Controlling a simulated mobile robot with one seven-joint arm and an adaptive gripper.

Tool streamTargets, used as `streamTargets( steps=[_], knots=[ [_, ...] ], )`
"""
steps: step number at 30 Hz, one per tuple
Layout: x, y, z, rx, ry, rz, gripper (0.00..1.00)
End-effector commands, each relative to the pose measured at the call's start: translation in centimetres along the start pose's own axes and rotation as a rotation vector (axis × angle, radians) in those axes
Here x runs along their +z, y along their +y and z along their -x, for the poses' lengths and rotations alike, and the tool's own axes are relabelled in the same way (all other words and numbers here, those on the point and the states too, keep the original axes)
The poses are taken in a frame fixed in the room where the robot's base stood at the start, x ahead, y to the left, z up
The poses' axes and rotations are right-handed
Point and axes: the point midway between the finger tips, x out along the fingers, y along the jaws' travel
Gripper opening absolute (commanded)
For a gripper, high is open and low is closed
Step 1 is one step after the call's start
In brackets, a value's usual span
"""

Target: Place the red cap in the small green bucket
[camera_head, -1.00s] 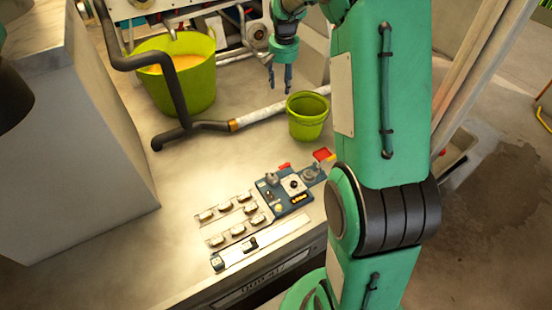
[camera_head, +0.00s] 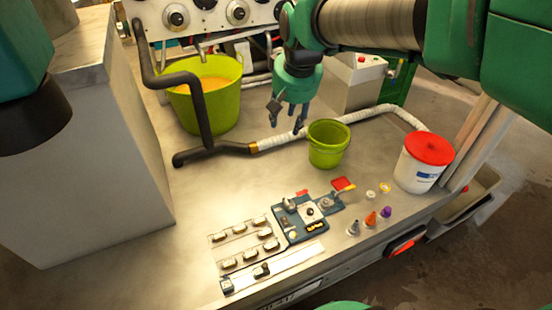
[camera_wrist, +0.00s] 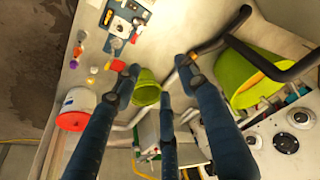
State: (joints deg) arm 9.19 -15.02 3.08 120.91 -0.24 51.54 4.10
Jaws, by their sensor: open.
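The small green bucket (camera_head: 328,146) stands upright on the pale deck, and its inside looks empty. It also shows between my fingers in the wrist view (camera_wrist: 147,90). My gripper (camera_head: 287,116) is open and empty, up and to the left of the small bucket in the head view. Its spread dark fingers (camera_wrist: 160,78) show in the wrist view. Several red things are in view, and I cannot tell which is the red cap: a red lid (camera_head: 429,148) on a white bucket, a small orange-red cone-shaped piece (camera_head: 371,219), and a flat red piece (camera_head: 343,184) by the control panel.
A large green tub (camera_head: 208,100) with orange contents stands at the back left. Dark and white pipes (camera_head: 270,143) run across the deck. A blue control panel (camera_head: 306,212) and rows of switches lie in front. A grey block (camera_head: 100,170) fills the left.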

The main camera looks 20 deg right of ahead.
Motion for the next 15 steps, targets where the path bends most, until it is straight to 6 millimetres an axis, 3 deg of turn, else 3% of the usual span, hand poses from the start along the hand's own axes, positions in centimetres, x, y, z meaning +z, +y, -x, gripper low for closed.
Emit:
streamTargets(
  steps=[6, 15],
  knots=[
    [5.7, -1.7, 3.0, -0.020, 0.045, 0.062, 0.42],
    [13.6, -3.0, 5.1, -0.047, 0.099, 0.142, 0.42]
  ],
)
